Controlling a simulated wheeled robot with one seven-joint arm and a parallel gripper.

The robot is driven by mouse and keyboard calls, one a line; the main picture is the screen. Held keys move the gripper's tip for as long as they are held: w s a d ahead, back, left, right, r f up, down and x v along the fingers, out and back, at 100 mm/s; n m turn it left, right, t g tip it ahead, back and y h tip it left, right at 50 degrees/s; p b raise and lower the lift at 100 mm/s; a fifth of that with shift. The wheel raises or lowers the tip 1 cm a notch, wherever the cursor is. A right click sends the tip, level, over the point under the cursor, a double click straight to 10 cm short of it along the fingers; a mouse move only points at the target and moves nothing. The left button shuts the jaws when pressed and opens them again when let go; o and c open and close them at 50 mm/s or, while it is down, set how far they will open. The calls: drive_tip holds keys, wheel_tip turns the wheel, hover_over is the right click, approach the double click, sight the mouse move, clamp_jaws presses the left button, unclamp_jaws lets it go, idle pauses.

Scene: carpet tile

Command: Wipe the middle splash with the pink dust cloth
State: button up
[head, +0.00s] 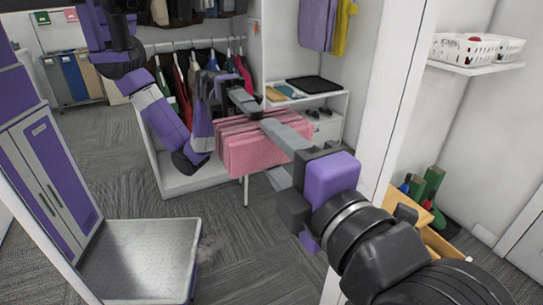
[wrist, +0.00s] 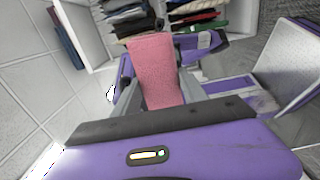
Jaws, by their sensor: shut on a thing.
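The pink dust cloth (head: 255,150) hangs in folds at my gripper's fingers in the head view. In the wrist view the pink cloth (wrist: 156,72) stands between the two grey fingers. My gripper (head: 262,140) reaches in from the lower right and is shut on the cloth. The fingers partly cover the cloth in the head view.
An open wardrobe with hanging clothes (head: 182,85) stands behind the cloth. A white shelf unit (head: 335,102) holds trays and shoes. A purple cabinet with a grey platform (head: 140,255) is at left. A white post (head: 385,100) stands near my arm. Carpet (head: 240,265) is open in front.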

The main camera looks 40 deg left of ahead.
drive_tip(key=w+d+b, duration=0.3)
drive_tip(key=w+b, duration=0.2)
drive_tip(key=w, duration=0.4)
drive_tip(key=shift+d, duration=0.3)
idle(0.5)
drive_tip(key=shift+s+a, duration=0.7)
drive_tip(key=shift+s, duration=0.95)
drive_tip(key=shift+s+a, duration=0.65)
drive_tip(key=shift+s, duration=1)
drive_tip(key=shift+s+a, duration=0.7)
drive_tip(key=shift+s, duration=0.95)
drive_tip(key=shift+d, duration=0.1)
drive_tip(key=shift+b+v, duration=0.35)
drive_tip(key=shift+v, duration=2.6)
